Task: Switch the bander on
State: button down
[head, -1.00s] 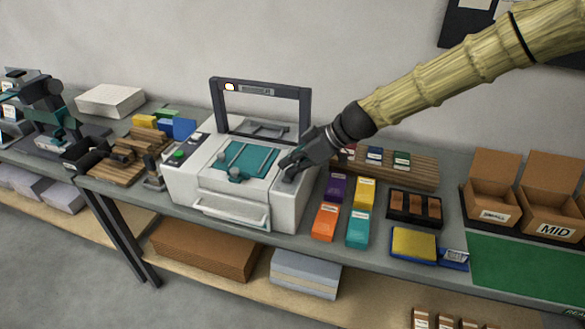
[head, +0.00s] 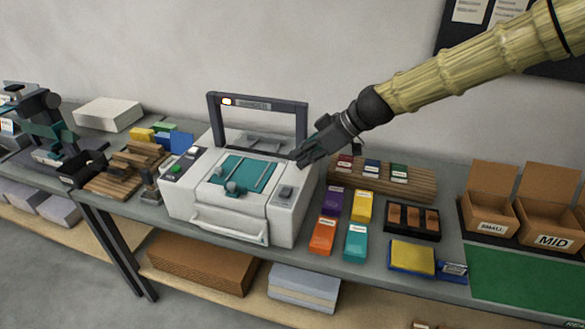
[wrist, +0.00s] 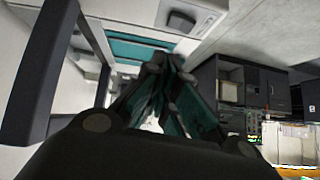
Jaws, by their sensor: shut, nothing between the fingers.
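The bander (head: 215,205) is a white machine with a dark arch (head: 258,105) over a teal bed (head: 245,172), standing on the bench. My gripper (head: 302,158) is shut and empty, above and behind the switch near the arch's right post, apart from the switch. Its fingertips meet in the wrist view (wrist: 158,68).
Green and dark buttons (head: 178,168) are on the bander's left panel. Coloured boxes (head: 328,225) stand close on its right, with a wooden rack (head: 405,185) behind them. Open cartons (head: 545,215) and a green mat (head: 530,275) are farther right. The space above the boxes is free.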

jog(key=shift+w+b+v, duration=0.2)
jog(key=shift+b+v, duration=0.15)
jog(key=shift+v, duration=1.1)
jog(key=shift+w+b+v, duration=0.15)
jog(key=shift+b+v, duration=0.15)
jog(key=shift+v, duration=1.15)
jog(key=shift+d, duration=0.1)
jog(key=shift+d, duration=0.1)
